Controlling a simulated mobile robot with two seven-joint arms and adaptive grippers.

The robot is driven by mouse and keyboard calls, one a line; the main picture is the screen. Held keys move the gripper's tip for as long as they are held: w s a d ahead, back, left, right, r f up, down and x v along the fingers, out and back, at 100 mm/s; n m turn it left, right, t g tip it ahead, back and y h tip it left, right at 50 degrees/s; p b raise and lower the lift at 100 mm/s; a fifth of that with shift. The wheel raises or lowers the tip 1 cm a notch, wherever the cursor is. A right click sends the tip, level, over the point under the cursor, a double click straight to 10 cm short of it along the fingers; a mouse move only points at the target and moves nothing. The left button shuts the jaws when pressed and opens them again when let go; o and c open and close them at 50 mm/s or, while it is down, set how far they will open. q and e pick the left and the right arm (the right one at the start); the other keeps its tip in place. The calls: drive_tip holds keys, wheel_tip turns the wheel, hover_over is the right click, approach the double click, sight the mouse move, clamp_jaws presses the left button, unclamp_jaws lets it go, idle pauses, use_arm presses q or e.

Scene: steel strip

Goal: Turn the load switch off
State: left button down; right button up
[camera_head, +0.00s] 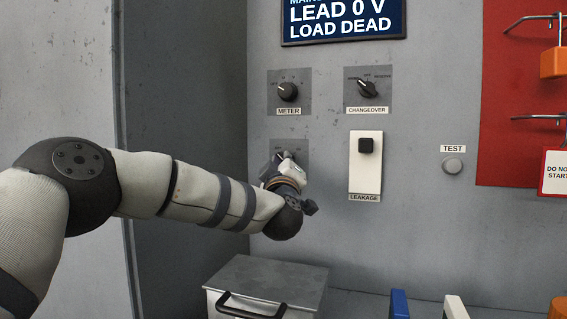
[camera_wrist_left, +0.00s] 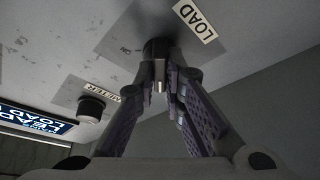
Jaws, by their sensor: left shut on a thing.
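The load switch is a dark round knob (camera_wrist_left: 156,47) on a grey plate with a LOAD label (camera_wrist_left: 196,20) in the left wrist view. My left gripper (camera_wrist_left: 162,76) is shut on this knob, with a finger on each side of it. A light pointer mark shows on the knob between the fingers. In the head view my left gripper (camera_head: 285,165) is at the load plate (camera_head: 302,147), below the meter knob. There my wrist hides most of the switch and its label. My right gripper is not in view.
The meter knob (camera_head: 289,91) and changeover knob (camera_head: 368,89) sit above. The leakage switch (camera_head: 366,146) and test button (camera_head: 452,166) are to the right. A display (camera_head: 343,24) reads "LEAD 0 V LOAD DEAD". A grey lidded box (camera_head: 264,280) stands below my arm.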

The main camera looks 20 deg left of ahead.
use_arm(q)
drive_tip(key=shift+s+a+r, duration=0.1)
drive_tip(key=shift+r, duration=0.45)
drive_tip(key=c, duration=1.7)
unclamp_jaws()
drive_tip(key=shift+f, duration=0.4)
drive_tip(key=v, duration=1.1)
drive_tip(key=shift+s+f, duration=0.1)
drive_tip(key=shift+s, duration=0.2)
drive_tip(key=shift+d+f, duration=0.1)
drive_tip(key=shift+d, duration=0.15)
